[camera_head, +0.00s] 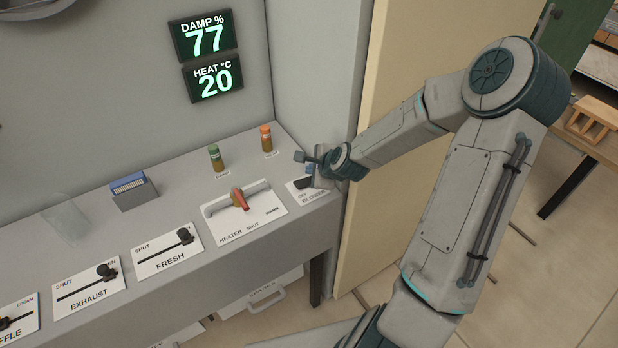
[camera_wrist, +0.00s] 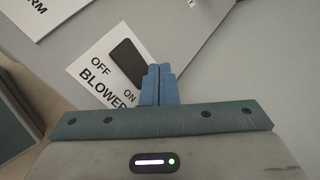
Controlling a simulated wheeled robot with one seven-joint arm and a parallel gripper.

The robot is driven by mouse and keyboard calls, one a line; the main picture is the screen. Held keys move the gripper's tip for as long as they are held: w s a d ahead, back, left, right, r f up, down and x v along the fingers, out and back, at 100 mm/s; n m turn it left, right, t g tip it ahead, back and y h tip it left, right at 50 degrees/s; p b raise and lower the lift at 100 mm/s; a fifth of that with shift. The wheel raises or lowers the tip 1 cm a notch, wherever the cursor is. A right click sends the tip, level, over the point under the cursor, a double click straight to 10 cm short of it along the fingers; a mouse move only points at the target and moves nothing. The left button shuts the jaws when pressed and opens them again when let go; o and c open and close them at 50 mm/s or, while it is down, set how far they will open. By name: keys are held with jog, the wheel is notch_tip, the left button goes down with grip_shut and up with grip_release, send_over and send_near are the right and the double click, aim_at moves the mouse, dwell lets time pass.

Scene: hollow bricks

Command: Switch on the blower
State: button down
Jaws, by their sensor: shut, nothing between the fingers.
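The blower switch is a dark rocker (camera_wrist: 129,60) on a white plate (camera_wrist: 92,66) marked OFF, ON and BLOWER in the wrist view. In the head view the blower plate (camera_head: 313,195) sits at the right end of the grey panel, partly covered by my gripper. My gripper (camera_wrist: 160,70) is shut and empty, its blue fingertips together beside the rocker's ON end. I cannot tell whether the tips touch the rocker. Which way the rocker is tipped is not clear.
The heater lever (camera_head: 240,199) is just left of the blower plate. Fresh (camera_head: 168,250) and exhaust (camera_head: 88,287) sliders lie further left. Displays (camera_head: 207,38) read damp 77 and heat 20. A cream panel edge (camera_head: 385,150) stands at right.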

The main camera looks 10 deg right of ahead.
jog(key=r+p, duration=0.3)
jog(key=r, duration=0.1)
jog(key=shift+s+a+r, duration=0.1)
jog(key=shift+a, duration=0.25)
jog(key=s+r+n+g+h+b, duration=0.1)
jog(key=s+r+n, duration=0.4)
jog(key=s, duration=0.4)
jog(key=s+r+n+g+h+b, duration=0.1)
jog(key=s+r+n+g, duration=0.1)
jog(key=s+r+n, duration=0.3)
jog(key=s+a+r+n+g+h+b, duration=0.1)
jog(key=s+r+n, duration=0.5)
jog(key=s+n, duration=0.4)
jog(key=s, duration=0.3)
jog(key=shift+g, duration=0.3)
jog(key=shift+r, duration=0.1)
